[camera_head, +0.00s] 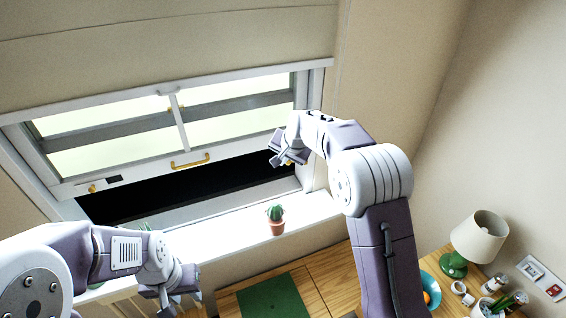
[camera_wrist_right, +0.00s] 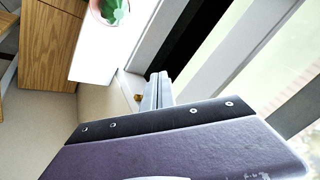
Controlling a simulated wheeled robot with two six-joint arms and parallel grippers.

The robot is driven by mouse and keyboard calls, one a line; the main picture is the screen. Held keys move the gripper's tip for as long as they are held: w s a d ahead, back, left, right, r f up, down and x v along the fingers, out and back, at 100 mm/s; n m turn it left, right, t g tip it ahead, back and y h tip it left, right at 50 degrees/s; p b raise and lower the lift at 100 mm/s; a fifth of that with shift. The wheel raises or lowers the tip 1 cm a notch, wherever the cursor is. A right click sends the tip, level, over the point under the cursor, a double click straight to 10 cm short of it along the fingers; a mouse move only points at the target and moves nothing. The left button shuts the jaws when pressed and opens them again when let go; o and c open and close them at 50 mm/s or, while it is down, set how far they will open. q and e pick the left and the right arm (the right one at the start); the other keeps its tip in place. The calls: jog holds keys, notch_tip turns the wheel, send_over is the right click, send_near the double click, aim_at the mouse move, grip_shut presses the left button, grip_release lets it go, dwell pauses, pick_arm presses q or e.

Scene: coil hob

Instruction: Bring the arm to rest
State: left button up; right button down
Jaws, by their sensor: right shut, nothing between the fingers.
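My right arm reaches up from the lower right of the head view, and its gripper (camera_head: 285,157) is at the open window, in front of the frame's right part. In the right wrist view its fingers (camera_wrist_right: 158,90) are together with nothing between them. My left arm comes in from the lower left. Its gripper (camera_head: 178,299) hangs low near the front edge of the sill, holding nothing that I can see. I cannot make out the gap between its fingers.
The window sash (camera_head: 170,130) has a yellow handle (camera_head: 190,160) and a dark opening below it. A potted cactus (camera_head: 276,219) stands on the white sill (camera_head: 240,232); it also shows in the right wrist view (camera_wrist_right: 112,12). A lamp (camera_head: 479,238) and a blue bowl (camera_head: 429,283) stand at right.

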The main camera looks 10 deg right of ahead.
jog(key=s+d+f+n+g+b, duration=0.1)
jog(key=s+d+f+n+b, duration=0.1)
jog(key=s+f+b, duration=0.2)
jog(key=s+d+f+n+g+h+b, duration=0.1)
jog(key=s+d+f+n+g+b, duration=0.1)
jog(key=s+f, duration=0.9)
jog(key=s+d+f+n+g+b, duration=0.2)
jog(key=s+f+b, duration=0.4)
jog(key=s, duration=1.2)
jog(key=shift+s+d+f+h, duration=0.15)
jog(key=shift+d+f+h, duration=0.15)
jog(key=shift+d+f, duration=0.5)
jog(key=shift+a+f, duration=0.15)
